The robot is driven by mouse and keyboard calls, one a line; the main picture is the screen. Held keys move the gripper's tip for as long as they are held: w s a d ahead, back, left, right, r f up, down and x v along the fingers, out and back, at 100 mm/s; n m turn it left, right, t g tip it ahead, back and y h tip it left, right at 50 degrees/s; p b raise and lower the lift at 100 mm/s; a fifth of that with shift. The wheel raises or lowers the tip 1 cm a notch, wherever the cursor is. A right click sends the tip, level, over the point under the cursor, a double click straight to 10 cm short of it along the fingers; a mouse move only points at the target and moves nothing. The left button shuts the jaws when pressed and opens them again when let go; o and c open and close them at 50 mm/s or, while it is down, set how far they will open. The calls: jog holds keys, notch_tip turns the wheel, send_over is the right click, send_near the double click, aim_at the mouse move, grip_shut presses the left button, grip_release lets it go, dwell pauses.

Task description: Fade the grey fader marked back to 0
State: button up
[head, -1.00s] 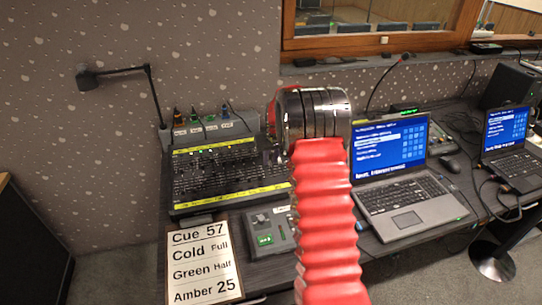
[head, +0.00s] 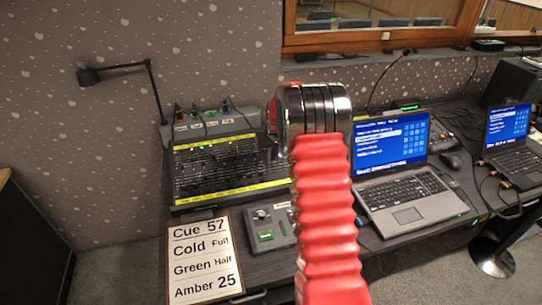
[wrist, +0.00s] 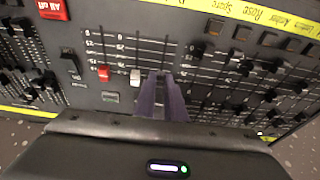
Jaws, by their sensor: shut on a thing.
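In the wrist view, my gripper (wrist: 161,76) points down at the fader desk (wrist: 205,72), its two dark purple fingers close together. They are shut on a fader cap that they mostly hide, so its colour and marking cannot be read. A pale grey-white fader cap (wrist: 135,78) stands just left of the fingertips, and a red fader cap (wrist: 103,74) left of that. Both sit on slots beside a printed number scale. No label reading back is legible. In the head view, my red arm and metal wrist hide the gripper; the black desk (head: 222,168) shows to their left.
Several black fader caps (wrist: 246,68) stand right of the fingers, with others at the left. A red "All off" button (wrist: 50,9) is at the upper left. The head view shows a cue sign (head: 204,257), a small grey box (head: 270,226) and an open laptop (head: 405,190).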

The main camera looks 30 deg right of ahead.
aim_at(274, 170)
jog(key=shift+s+a+f, duration=0.1)
jog(key=shift+s+a, duration=0.15)
jog(key=shift+s, duration=0.65)
jog(key=shift+s+a+f, duration=0.1)
jog(key=shift+s+a, duration=0.1)
jog(key=shift+s, duration=0.75)
jog(key=shift+s+a+f, duration=0.1)
jog(key=shift+s+a, duration=0.15)
jog(key=shift+s, duration=0.65)
jog(key=o, duration=0.5)
jog(key=shift+c, duration=0.2)
jog(key=shift+r, duration=0.2)
jog(key=shift+r, duration=1.1)
jog(key=shift+r, duration=0.1)
jog(key=v, duration=1.3)
jog(key=shift+r, duration=0.25)
